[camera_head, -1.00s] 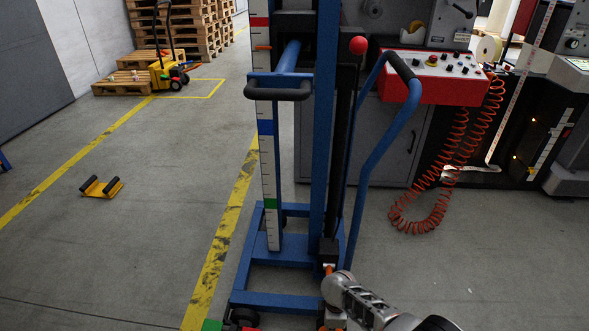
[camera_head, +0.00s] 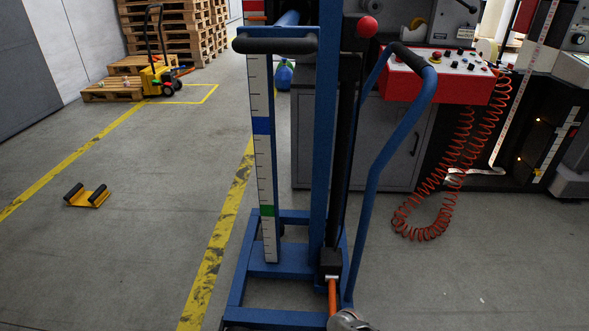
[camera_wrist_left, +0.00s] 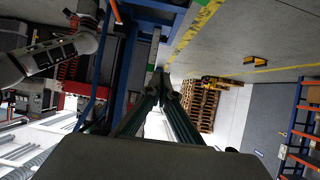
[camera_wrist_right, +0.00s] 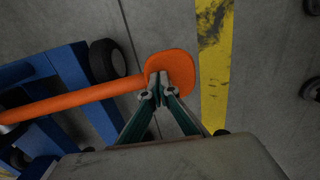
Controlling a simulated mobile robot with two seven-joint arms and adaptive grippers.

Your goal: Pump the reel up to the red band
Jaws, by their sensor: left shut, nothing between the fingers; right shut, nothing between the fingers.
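A blue lifter frame (camera_head: 320,150) stands in the middle of the head view with a white scale (camera_head: 263,165). The scale has a green band (camera_head: 267,211) low, a blue band (camera_head: 261,126) higher and a red band (camera_head: 253,5) at the top edge. An orange pointer (camera_head: 256,18) shows just below the red band. No reel is clearly visible. An orange pedal lever (camera_head: 332,297) leaves the lifter's base. My right gripper (camera_wrist_right: 160,82) is shut and empty at the pedal's orange pad (camera_wrist_right: 172,62); contact is unclear. My left gripper (camera_wrist_left: 163,75) is shut and empty, out of the head view.
A blue handle (camera_head: 395,150) and a red knob (camera_head: 367,26) are on the lifter. A red control panel (camera_head: 408,85) and coiled red cable (camera_head: 425,220) are at right. A yellow-black floor cradle (camera_head: 87,196), yellow pallet truck (camera_head: 158,78) and pallets (camera_head: 180,30) are at left, with clear floor between.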

